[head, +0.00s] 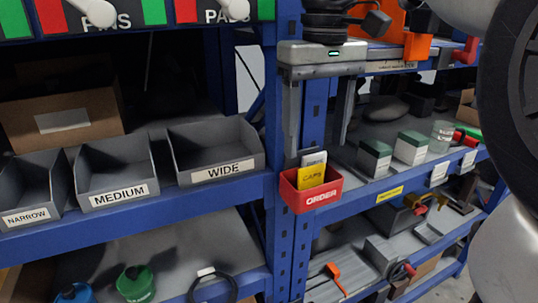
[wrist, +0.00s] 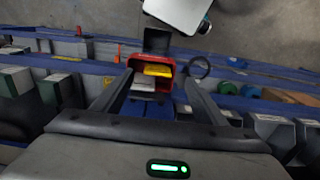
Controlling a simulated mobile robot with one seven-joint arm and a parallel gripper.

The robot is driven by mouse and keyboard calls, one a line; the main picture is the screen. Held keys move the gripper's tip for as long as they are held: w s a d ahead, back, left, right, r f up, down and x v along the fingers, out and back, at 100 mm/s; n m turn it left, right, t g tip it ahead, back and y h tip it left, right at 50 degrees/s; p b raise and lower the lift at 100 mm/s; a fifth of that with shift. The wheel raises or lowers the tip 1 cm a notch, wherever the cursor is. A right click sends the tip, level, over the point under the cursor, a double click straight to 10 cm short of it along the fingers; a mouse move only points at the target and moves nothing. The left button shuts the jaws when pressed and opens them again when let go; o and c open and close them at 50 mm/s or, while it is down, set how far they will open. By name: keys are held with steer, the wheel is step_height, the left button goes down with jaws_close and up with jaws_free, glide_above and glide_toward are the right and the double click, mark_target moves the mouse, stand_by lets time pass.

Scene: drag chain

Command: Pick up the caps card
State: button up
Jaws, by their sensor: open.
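The yellow caps card (head: 312,176) stands upright in the red bin marked ORDER (head: 311,198), on the blue post between the shelves. A pale card (head: 314,158) stands behind it in the same bin. My gripper (head: 318,148) points down above the bin, with one finger to each side. It is open and empty. In the wrist view my gripper (wrist: 157,78) spans the bin, and the yellow card (wrist: 158,70) and pale card (wrist: 145,85) show between the fingers. The lower part of the caps card is hidden inside the bin.
Grey bins marked NARROW (head: 28,217), MEDIUM (head: 118,194) and WIDE (head: 224,171) stand on the left shelf. Green-and-white boxes (head: 373,157) stand on the right shelf. The blue posts (head: 285,240) are close beside the red bin. An orange tool (head: 335,278) lies lower right.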

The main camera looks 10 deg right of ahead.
mark_target(312, 166)
steer(key=shift+w+f, duration=0.2)
steer(key=shift+f, duration=1.3)
steer(key=shift+w+f, duration=0.2)
steer(key=shift+f, duration=1.3)
steer(key=shift+c, duration=0.5)
steer(key=c, duration=1.3)
